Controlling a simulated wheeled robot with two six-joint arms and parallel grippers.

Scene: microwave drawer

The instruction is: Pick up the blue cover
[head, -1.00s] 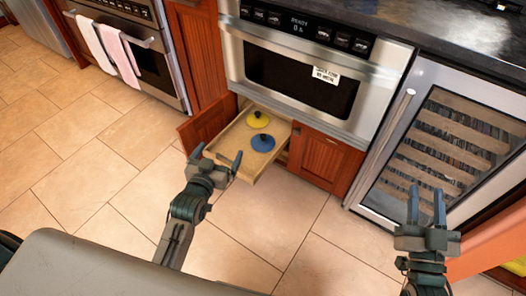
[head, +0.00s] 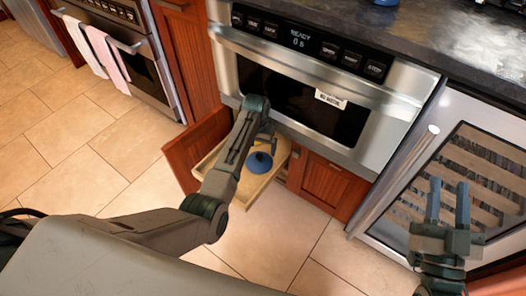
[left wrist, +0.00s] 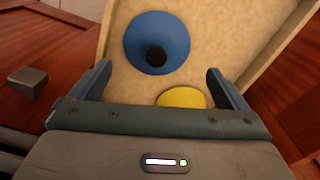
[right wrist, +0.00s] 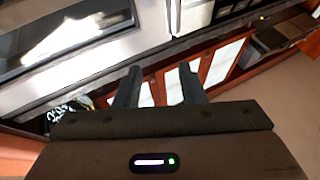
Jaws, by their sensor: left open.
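The blue cover (head: 259,163), a round lid with a dark knob, lies in the open wooden drawer (head: 248,193) below the microwave. In the left wrist view the blue cover (left wrist: 140,35) is ahead of the left fingertips, its knob (left wrist: 156,57) between their lines. My left gripper (head: 264,142) hangs over the drawer, open and empty; its arm hides part of the drawer. A yellow cover (left wrist: 182,98) lies beside the blue one, partly hidden by the gripper body. My right gripper (head: 448,186) is open and empty in front of the wine cooler.
The microwave (head: 300,92) stands right above the drawer, close behind my left arm. An open cabinet door (head: 197,150) is left of the drawer and a closed one (head: 328,186) right of it. The wine cooler (head: 480,165) is at the right. The tiled floor (head: 80,150) at left is clear.

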